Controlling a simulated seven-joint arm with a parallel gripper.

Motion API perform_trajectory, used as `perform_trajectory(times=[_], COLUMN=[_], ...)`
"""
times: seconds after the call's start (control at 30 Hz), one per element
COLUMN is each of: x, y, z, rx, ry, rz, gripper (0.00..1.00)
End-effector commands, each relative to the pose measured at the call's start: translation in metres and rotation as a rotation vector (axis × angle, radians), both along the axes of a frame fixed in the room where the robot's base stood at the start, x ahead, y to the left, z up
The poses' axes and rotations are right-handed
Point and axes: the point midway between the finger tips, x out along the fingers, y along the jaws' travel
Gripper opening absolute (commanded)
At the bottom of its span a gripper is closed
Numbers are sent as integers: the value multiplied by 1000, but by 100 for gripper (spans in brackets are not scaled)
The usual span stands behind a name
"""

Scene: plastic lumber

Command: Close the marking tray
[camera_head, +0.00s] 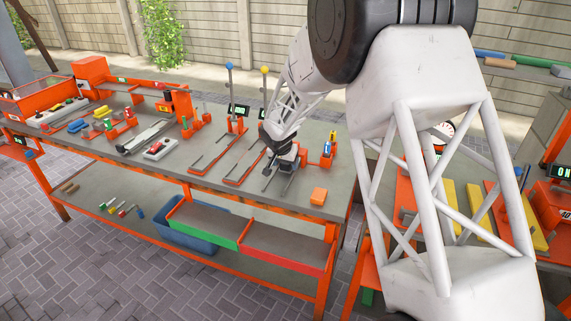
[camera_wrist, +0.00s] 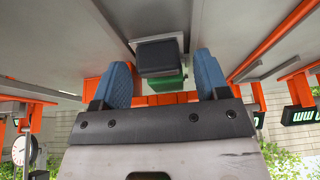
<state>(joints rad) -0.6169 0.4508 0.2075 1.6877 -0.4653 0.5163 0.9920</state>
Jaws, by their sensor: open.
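My gripper (camera_head: 277,166) is low over the bench's right part, beside a pair of short dark rails (camera_head: 288,187). In the wrist view its blue fingertips (camera_wrist: 162,76) are spread apart. A dark block (camera_wrist: 158,57) with a grey top shows beyond and between them, with a green part (camera_wrist: 172,84) next to it. I see no gap clearly enough to tell whether the fingers touch the block. The block may be part of the marking tray; the tray is mostly hidden by my gripper in the head view, and I cannot tell how far out it is.
The grey bench (camera_head: 225,178) carries two red rail frames with upright rods to the left. An orange stand (camera_head: 328,152) is just right of my gripper.

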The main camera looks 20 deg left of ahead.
Motion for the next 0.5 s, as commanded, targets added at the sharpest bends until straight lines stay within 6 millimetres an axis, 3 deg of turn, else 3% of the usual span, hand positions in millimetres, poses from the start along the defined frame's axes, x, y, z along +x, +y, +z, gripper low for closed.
perform_trajectory(times=[0.5], x=[-20], y=[0], z=[50], rx=[1], ry=[-2], rz=[1], gripper=[68])
